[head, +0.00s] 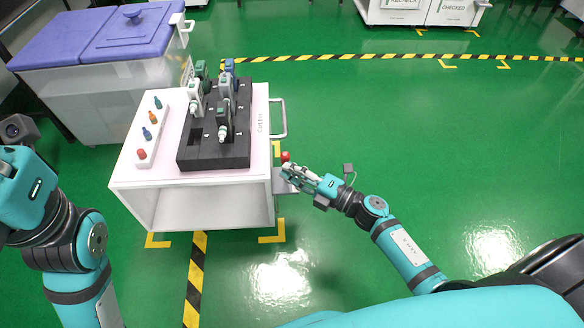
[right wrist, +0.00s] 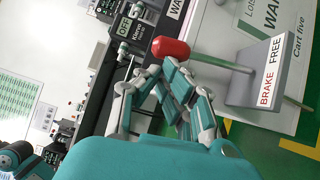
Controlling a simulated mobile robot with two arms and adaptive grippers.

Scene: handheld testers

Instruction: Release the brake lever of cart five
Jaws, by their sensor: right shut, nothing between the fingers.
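Cart five is a white cart (head: 190,190) with a metal handle at its right side. Its brake lever ends in a red knob (head: 285,156), just below the handle in the head view. In the right wrist view the red knob (right wrist: 170,49) sits on a thin rod that reaches a plate (right wrist: 262,72) marked BRAKE and FREE; I cannot tell which word the lever stands at. My right gripper (head: 289,172) is shut and empty, close by the knob. In the right wrist view its fingertips (right wrist: 163,76) lie just under the knob; contact is unclear. My left gripper's fingers are out of view.
A black rack (head: 215,155) with several handheld testers stands on the cart, beside a white strip (head: 151,140) with small coloured pieces. A clear bin with purple lids (head: 100,35) is behind at left. Green floor right of the cart is free.

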